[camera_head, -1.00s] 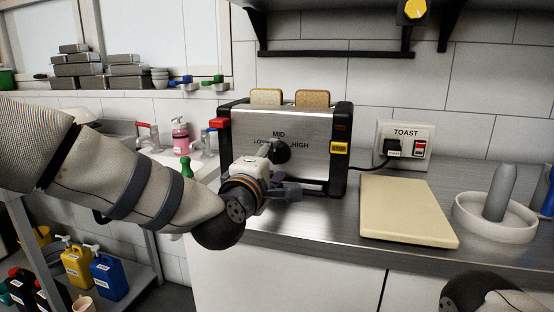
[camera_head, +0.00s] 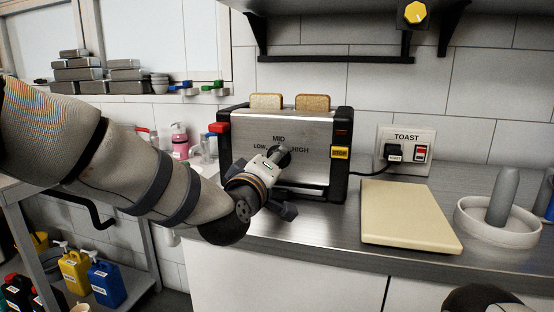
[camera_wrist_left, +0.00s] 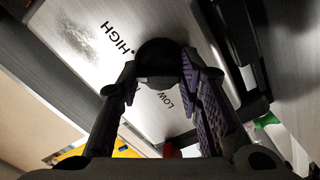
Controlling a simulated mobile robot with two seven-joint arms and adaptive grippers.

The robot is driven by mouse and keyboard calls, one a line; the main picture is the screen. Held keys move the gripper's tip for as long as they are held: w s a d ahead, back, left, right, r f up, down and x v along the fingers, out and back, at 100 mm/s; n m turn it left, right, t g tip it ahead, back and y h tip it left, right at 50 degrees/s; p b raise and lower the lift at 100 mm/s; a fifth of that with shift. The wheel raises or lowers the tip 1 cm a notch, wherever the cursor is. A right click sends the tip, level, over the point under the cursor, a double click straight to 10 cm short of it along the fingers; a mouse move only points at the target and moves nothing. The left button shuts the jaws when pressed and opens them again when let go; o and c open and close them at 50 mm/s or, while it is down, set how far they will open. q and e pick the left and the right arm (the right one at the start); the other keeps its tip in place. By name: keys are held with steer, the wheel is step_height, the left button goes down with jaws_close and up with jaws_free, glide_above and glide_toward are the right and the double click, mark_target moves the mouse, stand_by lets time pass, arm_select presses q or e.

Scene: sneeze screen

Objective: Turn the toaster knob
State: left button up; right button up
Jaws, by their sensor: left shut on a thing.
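The steel toaster (camera_head: 250,133) stands on the counter with two bread slices in its top. Its black knob (camera_head: 285,152) is on the front face, among the labels LOW, MID and HIGH. My left gripper (camera_head: 281,162) is at the knob. In the left wrist view the knob (camera_wrist_left: 160,52) sits between the fingers of my left gripper (camera_wrist_left: 160,75), which are shut on it. The knob's pointer is hard to make out. My right gripper's fingers are not in view; only a dark part of my right arm shows at the bottom right.
A cream cutting board (camera_head: 408,215) lies right of the toaster, with a grey holder with an upright post (camera_head: 497,220) beyond it. A wall socket labelled TOAST (camera_head: 405,147) is behind. A black shelf (camera_head: 335,58) hangs above the toaster.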

arm_select(q)
steer(key=m, duration=0.5)
steer(key=shift+d+r, duration=0.1)
steer(key=shift+d, duration=0.05)
steer(key=o, duration=1)
steer(key=shift+n, duration=0.3)
steer(key=p+v, duration=0.3)
steer(key=v, duration=0.3)
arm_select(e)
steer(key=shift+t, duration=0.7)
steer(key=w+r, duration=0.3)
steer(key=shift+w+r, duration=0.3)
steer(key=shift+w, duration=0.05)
